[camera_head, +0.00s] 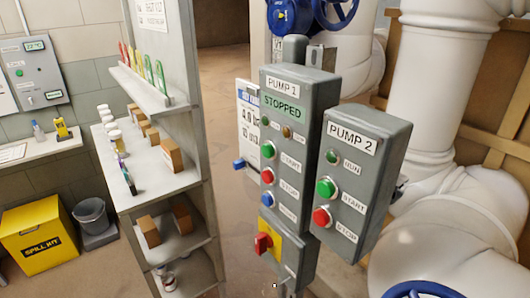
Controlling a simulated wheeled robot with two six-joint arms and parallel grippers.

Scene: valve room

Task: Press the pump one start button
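The grey pump one box (315,100) stands in the middle, with a PUMP 1 label and a green display (284,107) reading STOPPED. Its green start button (269,151) is beside a START label. Below it are a red stop button (267,175) and a blue button (267,200). Two small lamps sit above the start button; the left one looks green, the right one amber-brown. The pump two box (372,150) is to the right, with its own green start button (326,187) and red stop button (321,217). Neither gripper is in view.
A red rotary switch (264,242) on a yellow plate is below the pump one box. A shelf unit (150,190) with bottles and boxes stands to the left. White pipes (430,80) and blue handwheels (290,16) are behind and right. A yellow spill kit (42,232) stands at left.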

